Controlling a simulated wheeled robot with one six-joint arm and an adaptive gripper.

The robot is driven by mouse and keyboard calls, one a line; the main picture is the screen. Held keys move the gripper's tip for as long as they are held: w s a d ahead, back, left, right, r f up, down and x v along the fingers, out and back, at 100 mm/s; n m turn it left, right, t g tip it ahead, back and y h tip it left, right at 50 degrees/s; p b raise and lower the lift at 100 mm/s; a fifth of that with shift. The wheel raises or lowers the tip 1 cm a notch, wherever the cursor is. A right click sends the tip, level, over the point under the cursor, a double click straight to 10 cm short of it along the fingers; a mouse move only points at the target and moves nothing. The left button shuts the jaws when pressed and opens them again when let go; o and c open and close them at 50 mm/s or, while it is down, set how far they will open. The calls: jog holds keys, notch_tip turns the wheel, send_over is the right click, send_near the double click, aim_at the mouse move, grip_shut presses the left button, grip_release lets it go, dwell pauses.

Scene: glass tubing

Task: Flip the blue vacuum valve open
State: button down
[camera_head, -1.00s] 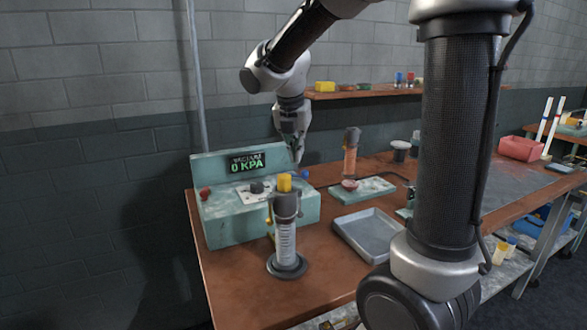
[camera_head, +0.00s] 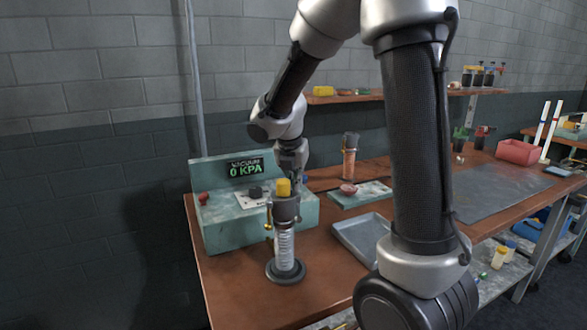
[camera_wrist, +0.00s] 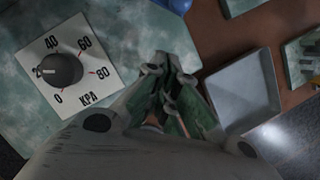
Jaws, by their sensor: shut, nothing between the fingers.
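The teal vacuum console (camera_head: 230,226) stands at the left end of the bench. Its display (camera_head: 245,168) reads 0 KPA. The blue valve (camera_wrist: 174,4) shows only as a blue edge at the top of the wrist view, so its handle position cannot be told. In the head view my gripper (camera_head: 294,172) hangs over the console's right end and largely hides that area. In the wrist view my gripper (camera_wrist: 168,75) is shut and empty, below the blue edge in the picture. The black dial (camera_wrist: 62,70) on its KPA plate lies left of the fingers.
Behind are a teal plate (camera_head: 372,196) with a red dish and an orange tube (camera_head: 349,163). A wall shelf (camera_head: 340,98) is above.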

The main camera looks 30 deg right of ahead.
jog(key=shift+w+d+f, duration=0.15)
jog(key=shift+w+d, duration=0.55)
jog(key=shift+w, duration=0.05)
jog(key=shift+w+d+f, duration=0.1)
jog(key=shift+w+d, duration=0.6)
jog(key=shift+w, duration=0.05)
jog(key=shift+d, duration=0.1)
jog(key=shift+d+n, duration=0.2)
jog(key=shift+n, duration=0.2)
